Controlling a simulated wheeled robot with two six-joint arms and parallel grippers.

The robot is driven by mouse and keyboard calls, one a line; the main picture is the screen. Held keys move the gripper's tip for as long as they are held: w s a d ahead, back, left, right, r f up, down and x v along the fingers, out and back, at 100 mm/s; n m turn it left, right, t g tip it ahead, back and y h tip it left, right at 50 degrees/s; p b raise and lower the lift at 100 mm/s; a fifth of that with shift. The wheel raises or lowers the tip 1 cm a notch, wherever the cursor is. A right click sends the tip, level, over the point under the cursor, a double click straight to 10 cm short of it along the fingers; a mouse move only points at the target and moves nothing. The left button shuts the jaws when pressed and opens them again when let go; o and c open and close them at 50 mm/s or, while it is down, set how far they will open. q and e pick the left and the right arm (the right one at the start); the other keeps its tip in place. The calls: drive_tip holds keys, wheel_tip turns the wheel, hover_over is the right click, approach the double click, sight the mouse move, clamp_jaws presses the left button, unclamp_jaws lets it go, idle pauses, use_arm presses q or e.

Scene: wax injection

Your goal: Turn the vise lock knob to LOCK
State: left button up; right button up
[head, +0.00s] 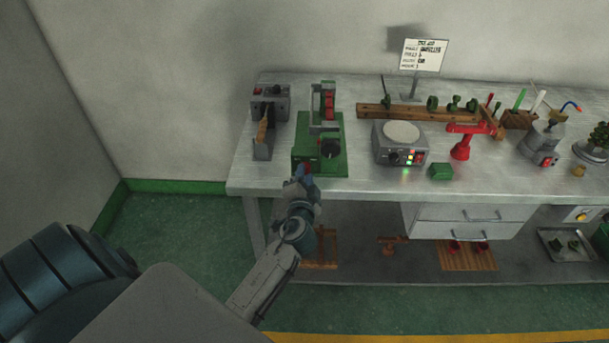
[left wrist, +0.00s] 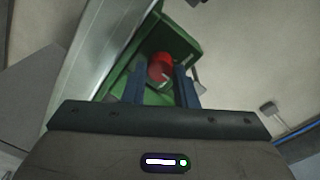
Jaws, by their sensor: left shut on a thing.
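The green vise (head: 334,126) stands near the left part of the bench, with red parts between its upright posts and a dark round part on its front. The red lock knob (left wrist: 161,67) shows on the green body in the left wrist view, between my two blue fingers. My left gripper (head: 304,174) reaches up to the front of the vise at the bench edge and is shut on the knob. In the head view the fingers mostly hide the knob. Its lock marking cannot be read. My right gripper is not in view.
A grey device (head: 270,100) stands left of the vise. A hot plate unit (head: 401,140) with lit buttons stands to its right, with a green block (head: 441,171) and a red stand (head: 461,147) beyond. The bench's front edge (head: 375,188) runs close to my left arm.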

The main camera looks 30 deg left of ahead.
use_arm(q)
drive_tip(key=m+p, duration=0.1)
drive_tip(key=m, duration=0.3)
drive_tip(key=m+p, duration=0.1)
drive_tip(key=m, duration=0.2)
drive_tip(key=shift+m+p, duration=0.35)
drive_tip(key=shift+m, duration=0.35)
drive_tip(key=o, duration=1)
drive_tip(key=shift+d, duration=0.1)
drive_tip(key=b+v, duration=0.3)
drive_tip(key=v, duration=0.7)
drive_tip(key=shift+s+d, duration=0.3)
